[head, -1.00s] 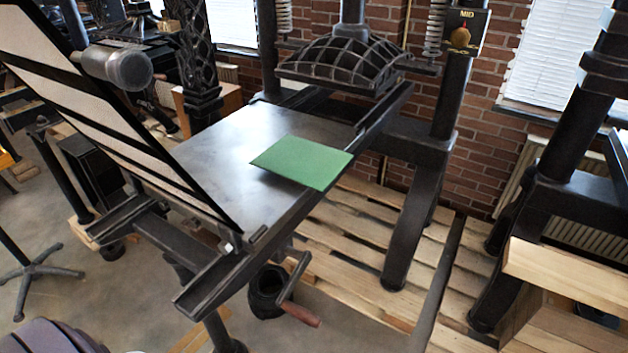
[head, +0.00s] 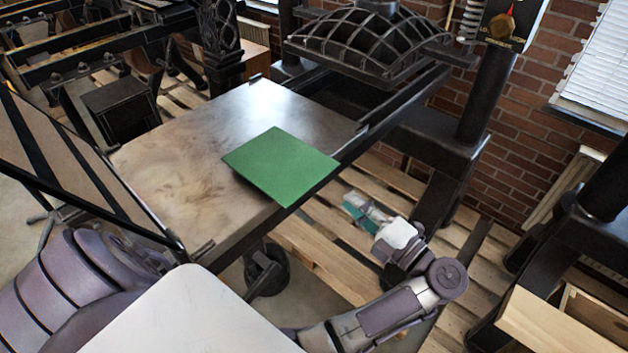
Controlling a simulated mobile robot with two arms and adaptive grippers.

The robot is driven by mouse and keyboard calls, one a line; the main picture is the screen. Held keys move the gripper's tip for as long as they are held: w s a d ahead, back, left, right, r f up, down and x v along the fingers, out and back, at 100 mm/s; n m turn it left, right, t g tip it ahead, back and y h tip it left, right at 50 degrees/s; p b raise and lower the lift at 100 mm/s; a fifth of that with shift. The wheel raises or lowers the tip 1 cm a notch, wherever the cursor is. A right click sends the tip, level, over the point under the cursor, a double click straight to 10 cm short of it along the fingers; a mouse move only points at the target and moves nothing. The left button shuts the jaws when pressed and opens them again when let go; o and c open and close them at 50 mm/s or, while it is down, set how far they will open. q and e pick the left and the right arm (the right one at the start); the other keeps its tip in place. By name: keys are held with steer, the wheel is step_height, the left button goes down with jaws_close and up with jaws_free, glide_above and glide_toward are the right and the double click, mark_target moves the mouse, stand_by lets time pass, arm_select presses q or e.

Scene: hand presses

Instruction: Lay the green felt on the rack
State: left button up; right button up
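The green felt (head: 280,166) is a flat square sheet. It lies on the flat bed (head: 165,165) of the hand press, near the bed's right edge, with one corner at or slightly over that edge. I cannot make out a rack in this view.
A dark domed press head (head: 370,42) hangs behind the bed. A hinged frame (head: 70,165) stands tilted up at the bed's left end. A dark press leg (head: 440,195) stands on the pallet (head: 310,250). Another press (head: 590,240) is at the right.

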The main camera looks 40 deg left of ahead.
arm_select(q)
steer(key=a+n+g+h+p, duration=0.1)
steer(key=a, duration=0.8)
steer(key=shift+s+a+g, duration=0.2)
steer(key=shift+a+g, duration=0.05)
steer(key=shift+g, duration=0.15)
arm_select(e)
steer(key=shift+w+d+r, duration=0.5)
steer(key=shift+r, duration=0.3)
arm_select(q)
steer(key=shift+r, duration=0.1)
steer(key=shift+c, duration=0.4)
jaws_close()
arm_select(e)
steer(key=shift+a, duration=0.15)
